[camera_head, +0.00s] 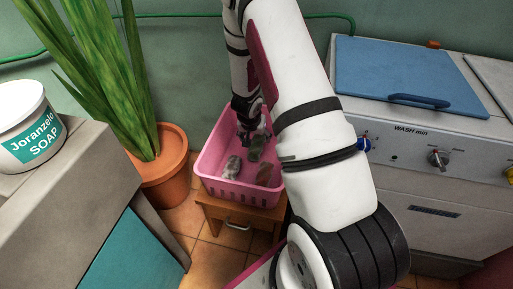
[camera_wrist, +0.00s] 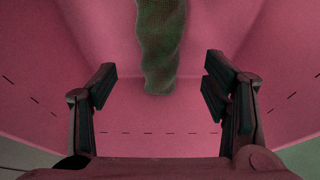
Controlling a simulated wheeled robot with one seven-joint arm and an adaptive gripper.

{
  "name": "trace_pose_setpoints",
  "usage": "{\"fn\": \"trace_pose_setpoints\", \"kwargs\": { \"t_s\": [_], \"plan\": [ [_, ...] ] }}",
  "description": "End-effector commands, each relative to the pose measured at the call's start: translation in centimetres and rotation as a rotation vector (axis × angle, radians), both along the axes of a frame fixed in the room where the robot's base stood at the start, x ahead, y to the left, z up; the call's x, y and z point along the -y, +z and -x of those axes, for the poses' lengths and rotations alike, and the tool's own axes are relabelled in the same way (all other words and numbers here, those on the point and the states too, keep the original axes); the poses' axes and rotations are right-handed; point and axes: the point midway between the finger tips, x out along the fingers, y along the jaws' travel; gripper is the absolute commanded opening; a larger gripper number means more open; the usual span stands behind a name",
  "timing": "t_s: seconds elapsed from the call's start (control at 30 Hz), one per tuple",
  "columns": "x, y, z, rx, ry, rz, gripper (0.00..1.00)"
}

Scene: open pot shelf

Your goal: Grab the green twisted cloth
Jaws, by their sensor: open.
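The green twisted cloth (camera_wrist: 160,45) lies in the pink basket in the wrist view, running from the top edge down to a blunt end between and beyond my fingertips. In the head view the green cloth (camera_head: 257,148) shows in the basket, just below my gripper (camera_head: 246,132). My gripper also shows in the wrist view (camera_wrist: 159,88), open, with its two dark fingers apart and nothing between them. The cloth's near end is roughly centred between the fingers. The pink basket (camera_head: 240,190) stands on a small wooden stool.
Inside the basket, a greyish cloth (camera_head: 232,167) lies left of the green one and a brownish cloth (camera_head: 264,175) lies right. A potted plant (camera_head: 165,180) stands left of the basket. A washing machine (camera_head: 430,150) stands right.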

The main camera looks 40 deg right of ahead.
Motion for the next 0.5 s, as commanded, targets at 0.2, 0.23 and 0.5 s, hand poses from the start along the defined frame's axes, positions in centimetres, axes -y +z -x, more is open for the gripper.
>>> {"fn": "trace_pose_setpoints", "kwargs": {
  "t_s": [0.2, 0.23, 0.5],
  "plan": [
    [0.5, -1.7, -0.5, 0.001, 0.0, -0.001, 0.69],
    [0.6, -1.7, -0.5, 0.001, 0.0, 0.0, 0.69],
    [1.3, -4.2, -1.0, 0.001, -0.002, 0.0, 0.69]
  ]
}}
